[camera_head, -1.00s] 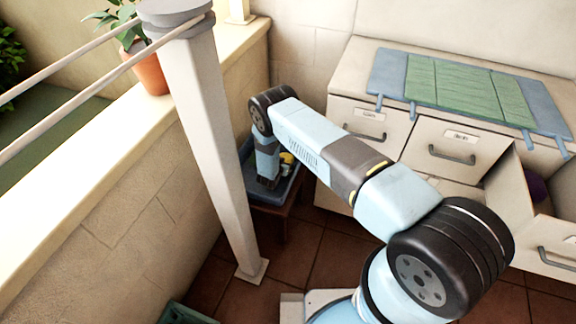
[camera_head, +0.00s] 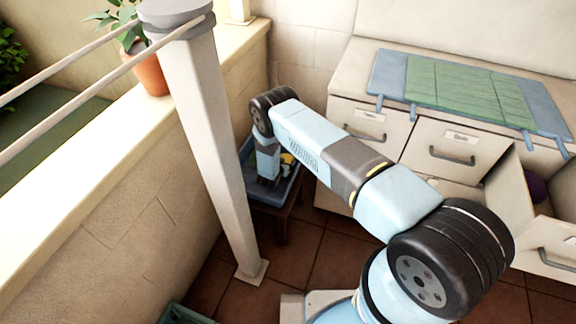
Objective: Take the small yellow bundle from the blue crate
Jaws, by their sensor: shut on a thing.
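The blue crate (camera_head: 287,190) stands on a small dark wooden stand in the corner behind the white post. My arm reaches across to it, and my gripper (camera_head: 268,183) points down inside the crate. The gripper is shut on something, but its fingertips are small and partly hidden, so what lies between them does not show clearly. A yellow thing (camera_head: 287,160), seemingly the small yellow bundle, shows just right of the gripper and is partly hidden by my arm.
A white post (camera_head: 213,150) stands close left of the crate. A cabinet with drawers (camera_head: 365,140) is to the right, one drawer (camera_head: 540,205) open with a purple thing inside. A blue-green mat (camera_head: 455,90) lies on top. A potted plant (camera_head: 150,70) sits on the ledge.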

